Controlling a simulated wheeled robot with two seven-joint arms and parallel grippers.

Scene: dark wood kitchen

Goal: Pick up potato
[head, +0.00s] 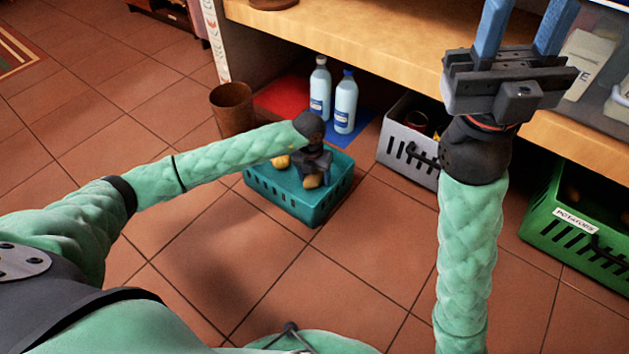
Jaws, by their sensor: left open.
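A brown potato (313,181) shows in the teal crate (318,206) on the floor. My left gripper (317,168) reaches down over the crate, right at the potato. It is open; its fingertips are mostly hidden by the wrist, so I cannot tell whether they touch the potato. A yellowish round item (281,161) lies in the same crate, left of the gripper. My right gripper (523,28) is raised at the upper right, its two blue fingers spread apart and empty, with the tips near or past the top edge.
A brown bin (232,108) is to the left. A grey crate (408,140) and a green crate labelled POTATOES (572,222) stand to the right, by the wooden counter (400,45). The tiled floor in front is clear.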

